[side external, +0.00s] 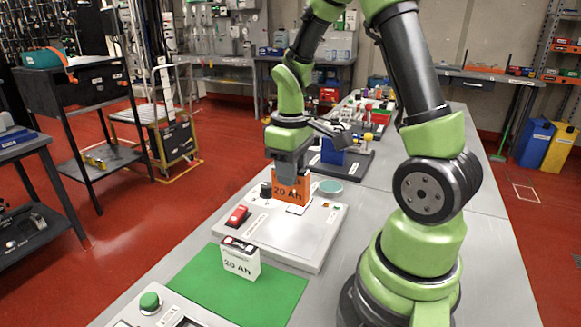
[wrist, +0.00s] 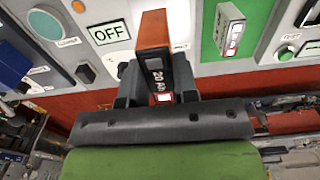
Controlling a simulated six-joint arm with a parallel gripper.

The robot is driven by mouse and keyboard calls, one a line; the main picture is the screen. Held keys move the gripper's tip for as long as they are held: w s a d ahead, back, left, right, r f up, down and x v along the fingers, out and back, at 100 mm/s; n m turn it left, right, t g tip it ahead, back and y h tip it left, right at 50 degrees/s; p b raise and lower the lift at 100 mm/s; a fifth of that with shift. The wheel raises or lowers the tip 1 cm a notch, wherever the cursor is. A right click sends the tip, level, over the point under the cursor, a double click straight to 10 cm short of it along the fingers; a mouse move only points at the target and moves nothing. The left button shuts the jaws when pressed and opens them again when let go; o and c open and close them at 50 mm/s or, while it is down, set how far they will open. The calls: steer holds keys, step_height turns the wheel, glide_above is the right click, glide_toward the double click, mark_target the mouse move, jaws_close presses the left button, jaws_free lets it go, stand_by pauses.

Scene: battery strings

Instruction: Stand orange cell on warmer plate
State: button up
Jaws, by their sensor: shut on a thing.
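The orange cell (side external: 291,187), marked 20 Ah, is upright between the fingers of my gripper (side external: 290,173). In the wrist view the cell (wrist: 154,42) shows its orange side and dark labelled face, with my gripper (wrist: 158,88) shut on it. The cell is over the grey-white panel (side external: 300,242), at a small white patch (side external: 297,210). I cannot tell whether its base touches.
A white 20 Ah cell (side external: 240,261) stands on a green mat (side external: 205,280) in front of the panel. A red switch (side external: 238,216) and a black knob (side external: 265,190) rise from the panel. A blue block (side external: 332,152) is on a dark base behind.

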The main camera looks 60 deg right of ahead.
steer(key=shift+f, duration=4.3)
steer(key=shift+f, duration=0.15)
steer(key=o, duration=1)
step_height(320, 180, up, 10)
steer(key=shift+f, duration=0.1)
steer(key=s+a+r+m+t+y, duration=0.1)
steer(key=s+a+r+m+t, duration=0.1)
steer(key=a+r, duration=0.4)
steer(key=s+a+r+m+t+y, duration=0.1)
steer(key=s+a+r+m+t, duration=0.1)
steer(key=s+a+r+t, duration=0.3)
step_height(320, 180, up, 3)
steer(key=shift+s+a+r, duration=0.2)
steer(key=shift+s+a, duration=0.65)
steer(key=shift+a, duration=0.3)
